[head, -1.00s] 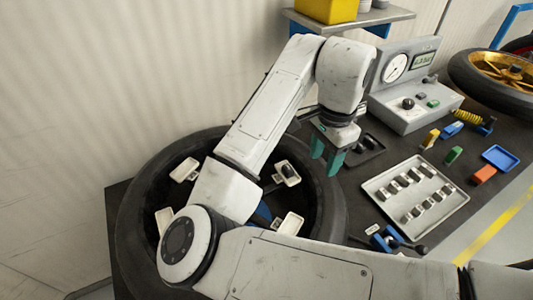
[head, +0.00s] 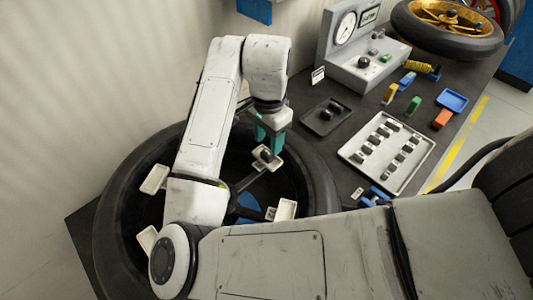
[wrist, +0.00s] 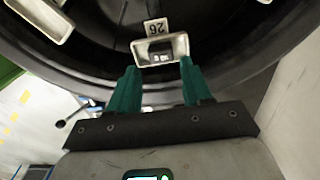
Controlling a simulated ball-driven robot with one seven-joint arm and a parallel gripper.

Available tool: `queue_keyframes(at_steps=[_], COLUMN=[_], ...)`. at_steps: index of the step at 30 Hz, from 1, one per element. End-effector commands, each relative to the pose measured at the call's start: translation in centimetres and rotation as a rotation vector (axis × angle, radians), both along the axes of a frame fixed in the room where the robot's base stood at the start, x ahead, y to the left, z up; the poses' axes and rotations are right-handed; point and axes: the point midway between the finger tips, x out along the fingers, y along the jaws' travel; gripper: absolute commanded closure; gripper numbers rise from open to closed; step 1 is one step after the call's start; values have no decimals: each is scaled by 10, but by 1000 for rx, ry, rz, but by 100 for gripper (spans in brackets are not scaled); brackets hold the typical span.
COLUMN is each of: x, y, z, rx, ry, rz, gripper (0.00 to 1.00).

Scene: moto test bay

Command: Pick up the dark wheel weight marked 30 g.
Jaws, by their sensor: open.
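A dark wheel weight (wrist: 160,53) sits in a small white tray (wrist: 141,49) inside the tire. Its printed marking is too small to read surely. In the head view the same tray (head: 274,165) lies just below my fingers, with the dark weight (head: 266,155) partly visible. My gripper (head: 268,141) has green fingers and is open above the tray. In the wrist view my gripper (wrist: 158,78) shows its fingers apart and empty, at the tray's near side, with the weight beyond and between the tips.
Other white trays (head: 155,179) (head: 285,210) lie around the tire (head: 322,185). A label card (wrist: 156,28) stands behind the weight's tray. To the right are a dark tray (head: 318,126), a pale tray (head: 403,176) with several dark weights, and a gauge box (head: 350,75).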

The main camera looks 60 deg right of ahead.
Motion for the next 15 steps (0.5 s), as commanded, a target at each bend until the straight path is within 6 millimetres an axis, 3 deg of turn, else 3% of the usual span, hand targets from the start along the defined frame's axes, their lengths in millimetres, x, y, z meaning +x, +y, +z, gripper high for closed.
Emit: queue_keyframes(at_steps=[9, 15], x=[2, 2], y=[0, 0], z=[-40, -45], rx=[1, 0], ry=[2, 0], rz=[0, 0], gripper=[51, 51])
